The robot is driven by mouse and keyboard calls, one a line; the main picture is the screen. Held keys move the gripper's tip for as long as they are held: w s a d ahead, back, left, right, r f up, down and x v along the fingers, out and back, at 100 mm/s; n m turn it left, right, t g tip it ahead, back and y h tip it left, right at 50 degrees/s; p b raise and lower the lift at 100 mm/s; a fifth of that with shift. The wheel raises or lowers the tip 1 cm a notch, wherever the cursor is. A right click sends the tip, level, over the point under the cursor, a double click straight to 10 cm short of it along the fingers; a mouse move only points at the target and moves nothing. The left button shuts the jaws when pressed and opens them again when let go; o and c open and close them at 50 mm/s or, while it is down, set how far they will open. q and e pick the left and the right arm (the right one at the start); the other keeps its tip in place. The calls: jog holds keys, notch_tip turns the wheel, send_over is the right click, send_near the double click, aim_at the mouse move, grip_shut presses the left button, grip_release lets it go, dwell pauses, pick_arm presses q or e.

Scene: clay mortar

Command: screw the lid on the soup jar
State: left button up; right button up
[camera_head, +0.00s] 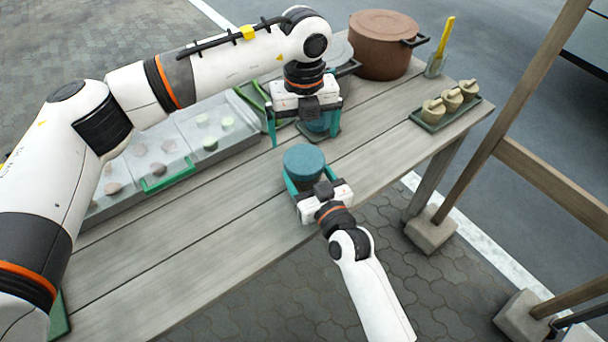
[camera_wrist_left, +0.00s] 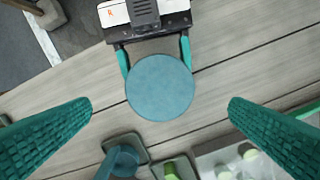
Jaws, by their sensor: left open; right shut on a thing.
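A round blue-teal piece (camera_head: 304,160) with a flat top stands near the table's front edge. It looks like the soup jar with its lid on top; how the lid sits cannot be told. My right gripper (camera_head: 306,180) is shut around its sides from the front. My left gripper (camera_head: 304,137) is open and empty, behind the jar in the head view and higher up. In the left wrist view the round lid top (camera_wrist_left: 160,88) shows between and beyond the left fingers, with no contact seen. The jar's body is mostly hidden below its top.
A blue item (camera_wrist_left: 122,160) on a dark coaster and a green item (camera_wrist_left: 171,171) stand behind the jar. A brown pot (camera_head: 383,48), a tray of small beige pots (camera_head: 430,122) and a grey sectioned food tray (camera_head: 185,130) surround the area. Bare planks lie front left.

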pick_arm(q)
notch_tip(320, 180, up, 9)
jog(key=shift+f, duration=0.2)
pick_arm(e)
jog(key=o, duration=2)
jog(key=shift+c, duration=0.2)
jog(key=v, duration=1.2)
